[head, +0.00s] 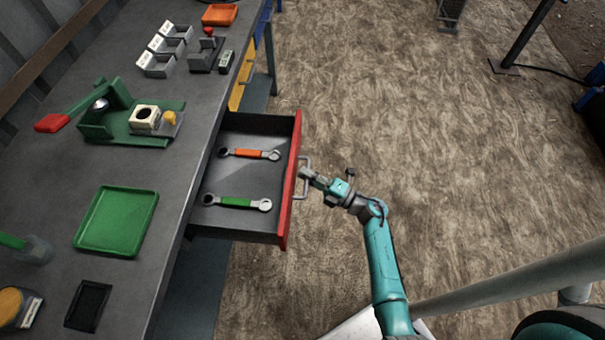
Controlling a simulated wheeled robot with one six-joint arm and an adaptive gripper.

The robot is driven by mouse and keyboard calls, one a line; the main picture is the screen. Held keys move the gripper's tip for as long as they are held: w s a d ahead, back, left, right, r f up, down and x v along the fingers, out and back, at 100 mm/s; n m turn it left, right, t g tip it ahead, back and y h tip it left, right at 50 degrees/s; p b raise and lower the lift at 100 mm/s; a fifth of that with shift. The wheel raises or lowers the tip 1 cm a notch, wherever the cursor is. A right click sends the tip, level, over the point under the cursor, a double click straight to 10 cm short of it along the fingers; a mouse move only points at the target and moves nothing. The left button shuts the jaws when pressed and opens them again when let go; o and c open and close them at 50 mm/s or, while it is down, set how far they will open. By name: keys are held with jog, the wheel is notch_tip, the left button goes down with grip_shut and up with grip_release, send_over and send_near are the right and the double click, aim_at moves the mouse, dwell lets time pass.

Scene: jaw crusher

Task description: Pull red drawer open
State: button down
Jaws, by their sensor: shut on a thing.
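The red drawer (290,190) stands pulled out from the right side of the grey workbench, with its dark inside open to view. Its red front carries a grey bar handle (303,163). My gripper (306,173) is at the handle, shut on it, with my teal arm reaching in from the lower right. Inside the drawer lie an orange-handled wrench (250,154) and a green-handled wrench (238,202), side by side. The fingertips are small in this view, so the exact contact on the bar is hard to see.
The workbench (190,180) carries a green tray (116,221), a green press with a red handle (125,115), white bins (163,50) and an orange tray (220,14). Yellow drawer fronts (238,92) sit farther back. The floor (430,130) right of the drawer is clear.

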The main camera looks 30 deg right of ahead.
jog(key=c, duration=1.2)
grip_release()
jog(key=v, duration=1.2)
jog(key=shift+a, duration=0.1)
jog(key=s+a+r+m+t+h, duration=0.4)
jog(key=s+a+r+m+h, duration=0.25)
jog(key=s+a+m, duration=0.35)
jog(key=s+a+r+m+g+h, duration=0.1)
jog(key=s+r+m+g+h, duration=0.1)
jog(key=s+r+m, duration=0.3)
jog(key=s+a+r+m+g+h, duration=0.2)
jog(key=s+r+m+g, duration=0.2)
jog(key=s, duration=0.9)
jog(key=r+m, duration=0.2)
jog(key=m, duration=0.2)
jog(key=shift+s+a, duration=0.25)
jog(key=shift+s, duration=0.1)
